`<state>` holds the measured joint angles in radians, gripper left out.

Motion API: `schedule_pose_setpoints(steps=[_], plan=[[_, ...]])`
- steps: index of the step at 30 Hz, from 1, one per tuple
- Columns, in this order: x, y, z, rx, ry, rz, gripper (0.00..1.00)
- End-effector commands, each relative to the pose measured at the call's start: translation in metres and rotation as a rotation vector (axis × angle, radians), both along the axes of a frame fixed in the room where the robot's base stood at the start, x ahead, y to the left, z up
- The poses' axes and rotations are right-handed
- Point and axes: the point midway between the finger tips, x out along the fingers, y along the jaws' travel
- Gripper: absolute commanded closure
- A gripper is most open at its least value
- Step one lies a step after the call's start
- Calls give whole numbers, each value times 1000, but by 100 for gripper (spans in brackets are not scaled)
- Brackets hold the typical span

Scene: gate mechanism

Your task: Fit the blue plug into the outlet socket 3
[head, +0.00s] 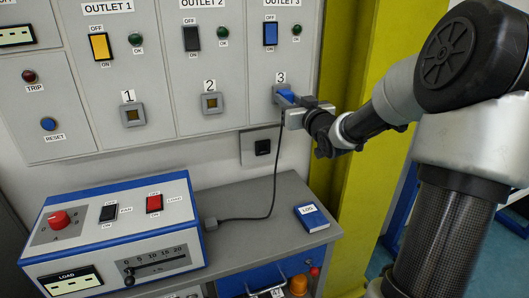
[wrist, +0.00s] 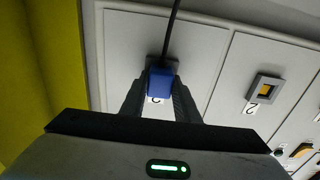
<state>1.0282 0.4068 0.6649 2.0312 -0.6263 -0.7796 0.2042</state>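The blue plug (head: 287,95) is at outlet socket 3 (head: 278,89), under the label "3" in the head view. My gripper (head: 292,103) is at the socket with its fingers on either side of the plug. In the wrist view the blue plug (wrist: 160,82) sits between the fingertips of my gripper (wrist: 160,95), in front of the grey socket frame (wrist: 163,64). The plug hides most of the socket, so I cannot tell how deep it sits. A dark cable (head: 276,165) hangs from the plug to the load box.
Sockets 1 (head: 133,115) and 2 (head: 212,103) are empty on the panel to the left. The load box (head: 115,235) and a blue LOG book (head: 311,217) rest on the grey bench (head: 262,235). A yellow post (head: 365,150) stands right of the panel.

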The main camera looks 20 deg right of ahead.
Motion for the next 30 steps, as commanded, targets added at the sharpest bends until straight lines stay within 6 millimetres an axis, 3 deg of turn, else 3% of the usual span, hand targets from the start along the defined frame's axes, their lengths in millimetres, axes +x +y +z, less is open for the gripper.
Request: schedule_pose_setpoints(steps=[2, 6, 17, 23, 30], plan=[[0, 0, 0, 0, 0, 0, 74], [0, 0, 0, 0, 0, 0, 50], [-5, -1, 0, -1, 1, -1, 50], [-37, -2, 1, -3, 4, -3, 50], [-97, -4, 2, -3, 3, -4, 50]])
